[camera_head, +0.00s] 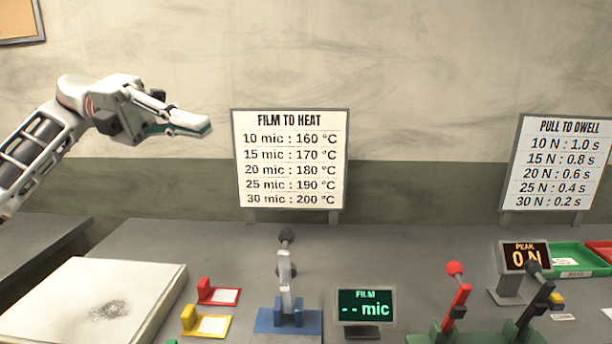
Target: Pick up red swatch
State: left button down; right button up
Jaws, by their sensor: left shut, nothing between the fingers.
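The red swatch (222,296) lies on the grey bench, a small white piece with a red border and an upright red tab at its left end. It sits just behind a similar yellow one. My left gripper (208,127) is in the air at the upper left, well above and apart from the red swatch. Its fingers point right, and they are shut with nothing between them. My right gripper is out of view.
The yellow swatch (211,325) is close in front. A pale slab (75,300) is left of the swatches. A blue-based lever device (288,319) and a film display (365,307) stand to the right. Red-handled (455,300) and black-handled levers (533,300) stand farther right.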

aim_at(208, 296)
jog(key=k, duration=1)
